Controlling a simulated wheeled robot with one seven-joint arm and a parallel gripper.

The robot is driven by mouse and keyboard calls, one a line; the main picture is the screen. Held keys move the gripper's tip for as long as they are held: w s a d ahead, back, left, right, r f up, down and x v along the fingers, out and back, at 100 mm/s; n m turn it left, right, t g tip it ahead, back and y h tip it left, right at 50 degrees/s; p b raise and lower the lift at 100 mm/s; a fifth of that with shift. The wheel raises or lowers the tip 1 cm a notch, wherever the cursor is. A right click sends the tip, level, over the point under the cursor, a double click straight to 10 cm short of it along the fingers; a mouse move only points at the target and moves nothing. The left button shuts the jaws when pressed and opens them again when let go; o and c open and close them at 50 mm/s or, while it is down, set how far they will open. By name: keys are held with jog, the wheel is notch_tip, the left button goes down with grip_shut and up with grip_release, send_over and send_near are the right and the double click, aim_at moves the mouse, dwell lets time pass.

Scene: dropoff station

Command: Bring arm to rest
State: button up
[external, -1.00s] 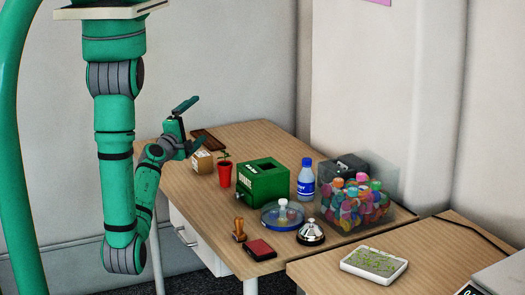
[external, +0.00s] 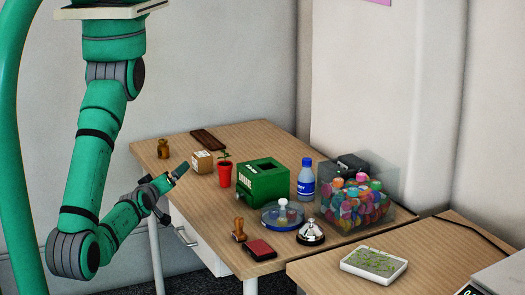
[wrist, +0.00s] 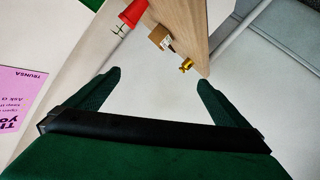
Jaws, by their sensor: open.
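My arm hangs bent low at the left of the external view, with its elbow near the bottom. My gripper (external: 168,190) is off the front left edge of the wooden desk (external: 225,145), its fingers pointing up and to the right. In the wrist view my gripper (wrist: 158,78) shows both dark green fingers spread apart, with nothing between them. It touches no object that I can see.
A second table (external: 440,245) stands at right.

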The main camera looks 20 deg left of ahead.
jog(key=s+d+r+m+h, duration=0.2)
jog(key=s+m, duration=0.6)
jog(key=s, duration=0.4)
jog(key=shift+s+d+r+g, duration=0.35)
jog(key=shift+d+r+g, duration=0.05)
jog(key=shift+d, duration=0.3)
